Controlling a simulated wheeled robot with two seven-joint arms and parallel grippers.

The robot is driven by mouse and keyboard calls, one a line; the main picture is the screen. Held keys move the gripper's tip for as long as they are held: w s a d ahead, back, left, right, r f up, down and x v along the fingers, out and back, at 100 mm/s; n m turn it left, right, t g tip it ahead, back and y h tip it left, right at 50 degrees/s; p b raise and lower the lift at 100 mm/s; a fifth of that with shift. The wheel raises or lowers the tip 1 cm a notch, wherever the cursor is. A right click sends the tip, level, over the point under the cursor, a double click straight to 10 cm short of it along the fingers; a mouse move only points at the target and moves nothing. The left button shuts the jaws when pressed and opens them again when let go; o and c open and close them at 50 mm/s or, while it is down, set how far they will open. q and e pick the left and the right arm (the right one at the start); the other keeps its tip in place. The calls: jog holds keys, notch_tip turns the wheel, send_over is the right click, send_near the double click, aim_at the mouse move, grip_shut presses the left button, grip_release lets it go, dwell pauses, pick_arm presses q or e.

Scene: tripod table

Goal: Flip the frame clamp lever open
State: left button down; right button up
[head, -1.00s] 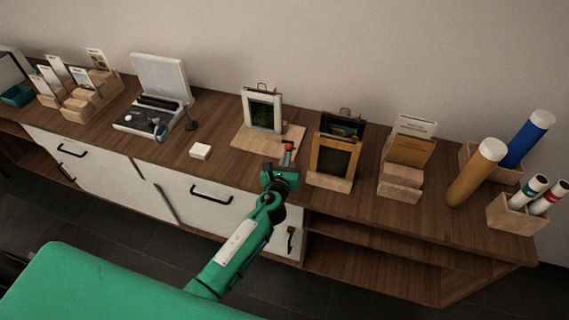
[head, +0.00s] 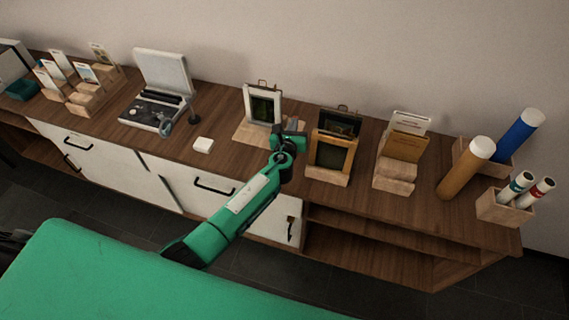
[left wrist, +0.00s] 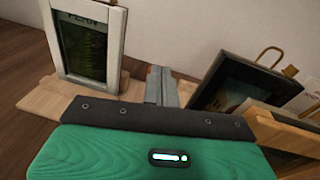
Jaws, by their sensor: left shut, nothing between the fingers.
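A white picture frame (head: 262,103) stands upright on a pale wooden board (head: 246,133), with a wire hanger loop on top. In the left wrist view the frame (left wrist: 88,45) is at the upper left, on the board (left wrist: 42,99). My left gripper (head: 300,127) is over the board's right side, to the right of the frame. In the left wrist view its grey fingers (left wrist: 161,88) are shut and empty. My right gripper is not in view.
A dark frame and a wooden frame (head: 330,158) stand close on the right. Card holders (head: 395,174) and tubes (head: 466,168) stand farther right. The counter's front left part is clear.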

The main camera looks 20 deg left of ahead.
pick_arm(q)
jog(key=shift+w+r, duration=0.3)
jog(key=shift+w, duration=0.3)
jog(key=shift+w+r, duration=0.25)
jog(key=shift+w, duration=0.35)
